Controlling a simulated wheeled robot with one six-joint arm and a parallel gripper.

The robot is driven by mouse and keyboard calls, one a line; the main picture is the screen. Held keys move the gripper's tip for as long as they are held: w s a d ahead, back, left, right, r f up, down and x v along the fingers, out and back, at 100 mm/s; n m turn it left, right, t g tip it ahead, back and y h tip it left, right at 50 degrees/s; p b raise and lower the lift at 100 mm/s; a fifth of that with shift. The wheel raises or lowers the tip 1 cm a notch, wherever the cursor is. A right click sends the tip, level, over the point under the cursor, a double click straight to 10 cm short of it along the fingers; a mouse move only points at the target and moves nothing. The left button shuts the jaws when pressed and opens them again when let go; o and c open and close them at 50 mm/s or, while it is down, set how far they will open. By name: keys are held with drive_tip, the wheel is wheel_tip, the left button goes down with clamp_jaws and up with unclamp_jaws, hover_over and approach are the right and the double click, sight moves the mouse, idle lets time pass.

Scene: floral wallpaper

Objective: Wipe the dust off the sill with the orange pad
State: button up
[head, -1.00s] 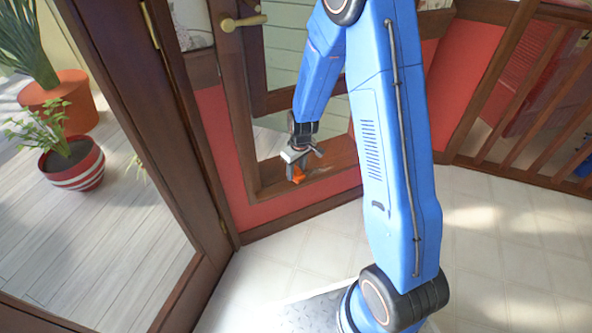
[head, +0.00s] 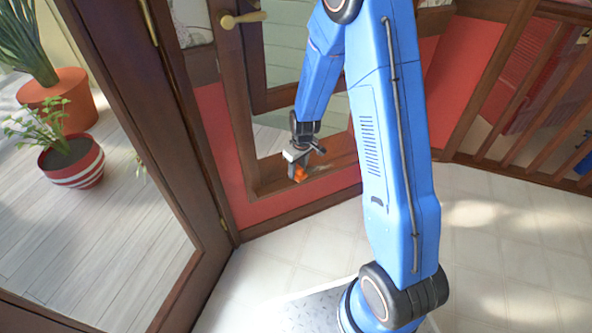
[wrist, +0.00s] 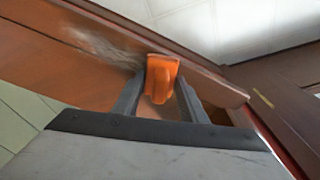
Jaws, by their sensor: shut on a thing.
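The orange pad (wrist: 161,75) is held between the two fingers of my gripper (wrist: 158,95), which is shut on it. In the head view the pad (head: 301,174) shows as a small orange patch below my gripper (head: 297,163), low at the window. The sill (wrist: 95,62) is a brown wooden ledge, and the pad is at it; I cannot tell whether they touch. Greyish dust (wrist: 105,48) lies on the sill just left of the pad in the wrist view. The sill also shows in the head view (head: 266,185), partly hidden by my arm.
Potted plants (head: 72,165) stand beyond the glass. A wooden railing (head: 530,110) is at the right. The tiled floor (head: 490,230) is clear.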

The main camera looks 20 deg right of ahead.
sight(310, 171)
drive_tip(key=shift+w+d, duration=0.25)
drive_tip(key=shift+d, duration=1.35)
drive_tip(key=shift+w+d, duration=0.25)
drive_tip(key=shift+d, duration=1.3)
drive_tip(key=shift+w+d, duration=0.25)
drive_tip(key=shift+d, duration=1.35)
drive_tip(key=shift+w+d+f, duration=0.1)
drive_tip(key=shift+w+d, duration=0.05)
drive_tip(key=shift+d, duration=0.8)
drive_tip(key=shift+w+d, duration=0.1)
drive_tip(key=shift+d, duration=0.85)
drive_tip(key=shift+w+d, duration=0.2)
drive_tip(key=shift+d, duration=1.35)
drive_tip(key=shift+r, duration=0.2)
